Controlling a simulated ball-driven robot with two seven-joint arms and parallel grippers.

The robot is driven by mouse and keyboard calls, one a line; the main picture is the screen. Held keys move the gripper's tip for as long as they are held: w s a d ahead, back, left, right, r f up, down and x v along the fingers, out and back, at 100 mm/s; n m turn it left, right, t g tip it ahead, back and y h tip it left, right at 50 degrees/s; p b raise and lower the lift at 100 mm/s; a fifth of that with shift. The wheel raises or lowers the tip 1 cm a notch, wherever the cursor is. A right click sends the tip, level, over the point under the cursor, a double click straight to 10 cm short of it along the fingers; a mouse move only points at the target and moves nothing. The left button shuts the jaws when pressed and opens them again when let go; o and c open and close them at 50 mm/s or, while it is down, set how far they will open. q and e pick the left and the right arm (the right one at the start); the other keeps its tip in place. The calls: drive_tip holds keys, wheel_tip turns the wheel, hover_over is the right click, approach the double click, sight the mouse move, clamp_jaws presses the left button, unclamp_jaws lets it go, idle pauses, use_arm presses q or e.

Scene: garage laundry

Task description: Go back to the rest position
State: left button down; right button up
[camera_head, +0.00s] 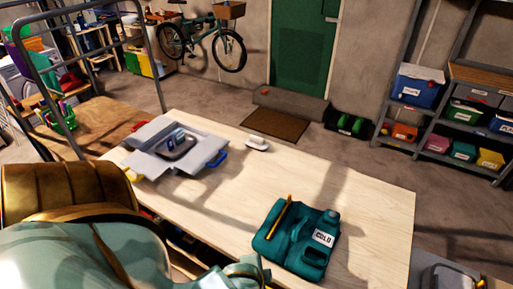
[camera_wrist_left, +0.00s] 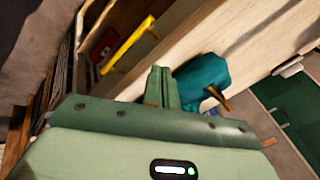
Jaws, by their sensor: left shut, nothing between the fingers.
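My left arm fills the lower left of the head view, and its gripper (camera_head: 250,270) is at the bottom edge, left of the teal caddy. In the left wrist view the green fingers of the left gripper (camera_wrist_left: 158,85) are together, with nothing between them. A teal piece (camera_wrist_left: 205,75) shows just beyond the fingers in the wrist view. My right gripper is in neither view.
The pale wooden table (camera_head: 375,205) holds a grey open-flapped box (camera_head: 145,165) and a small white object (camera_head: 257,143). Its right part is mostly clear. A shelf rack (camera_head: 450,110) stands at right. In the wrist view a yellow handle (camera_wrist_left: 128,45) shows at the table's side.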

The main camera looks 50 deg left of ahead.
use_arm(q)
drive_tip(key=shift+s+f, duration=0.1)
drive_tip(key=shift+s, duration=0.1)
idle(0.5)
drive_tip(key=s+d+f+n+g+h+b, duration=0.1)
drive_tip(key=s+f+b, duration=0.15)
drive_tip(key=f, duration=0.55)
drive_tip(key=s+f+g+b, duration=0.1)
drive_tip(key=s+f, duration=0.3)
drive_tip(key=f, duration=0.4)
drive_tip(key=s+d+f+n+g+h+b, duration=0.1)
drive_tip(key=s+f+b, duration=0.1)
drive_tip(key=s+f, duration=0.35)
drive_tip(key=s+a+f+n+g+b, duration=0.1)
drive_tip(key=s+f+b, duration=0.1)
drive_tip(key=s+f, duration=1)
drive_tip(key=shift+s+f+n+g+b, duration=0.2)
drive_tip(key=shift+n+g+b, duration=0.1)
drive_tip(key=shift+n+b, duration=0.1)
drive_tip(key=shift+a, duration=0.1)
